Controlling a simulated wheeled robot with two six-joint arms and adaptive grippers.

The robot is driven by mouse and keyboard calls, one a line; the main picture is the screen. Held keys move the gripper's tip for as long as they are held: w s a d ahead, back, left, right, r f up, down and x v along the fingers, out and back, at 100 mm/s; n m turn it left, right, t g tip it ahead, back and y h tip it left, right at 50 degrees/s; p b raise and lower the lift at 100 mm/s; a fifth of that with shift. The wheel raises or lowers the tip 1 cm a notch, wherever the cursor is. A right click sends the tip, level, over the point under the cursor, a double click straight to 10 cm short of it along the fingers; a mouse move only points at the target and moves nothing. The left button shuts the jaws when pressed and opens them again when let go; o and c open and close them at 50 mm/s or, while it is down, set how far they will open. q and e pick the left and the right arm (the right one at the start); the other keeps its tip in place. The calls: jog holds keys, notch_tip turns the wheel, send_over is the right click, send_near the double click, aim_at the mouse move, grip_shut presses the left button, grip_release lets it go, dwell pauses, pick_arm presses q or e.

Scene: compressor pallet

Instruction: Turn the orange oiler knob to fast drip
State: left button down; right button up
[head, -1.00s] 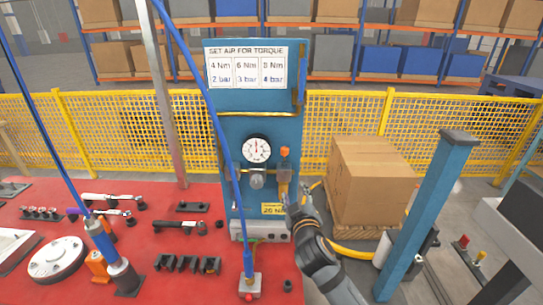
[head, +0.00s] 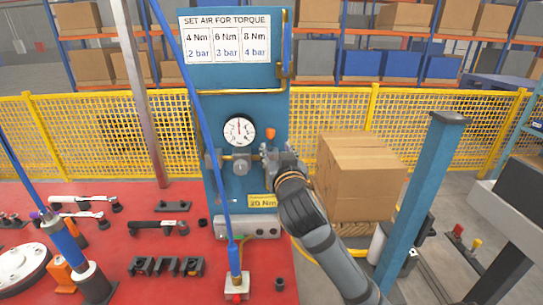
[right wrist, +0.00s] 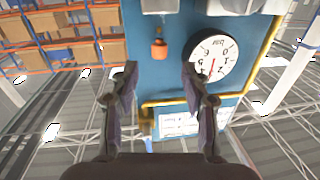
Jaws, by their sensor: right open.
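The orange oiler knob (head: 271,133) sits on the blue panel (head: 278,101), just right of the round pressure gauge (head: 238,131). My right gripper (head: 276,151) is open just below the knob in the head view and hides the oiler body under it. In the right wrist view, which looks upside down, the orange knob (right wrist: 159,48) lies beyond the open fingertips (right wrist: 159,72), roughly in line with the gap between them. The fingers look apart from it. The gauge (right wrist: 214,55) shows right of the knob there. My left gripper is not in view.
The torque sign (head: 228,38) is at the panel's top, with a yellow pipe (head: 236,91) below it. The red table (head: 175,255) holds several tools. A cardboard box (head: 360,175) stands to the right.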

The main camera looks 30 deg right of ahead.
aim_at(271, 137)
jog(key=p+x, duration=0.2)
jog(key=x, duration=0.5)
jog(key=shift+r, duration=0.1)
jog(key=shift+w+d, duration=0.2)
jog(key=shift+w, duration=0.2)
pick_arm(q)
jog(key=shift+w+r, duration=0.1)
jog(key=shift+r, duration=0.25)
pick_arm(e)
jog(key=shift+c, duration=0.4)
grip_shut()
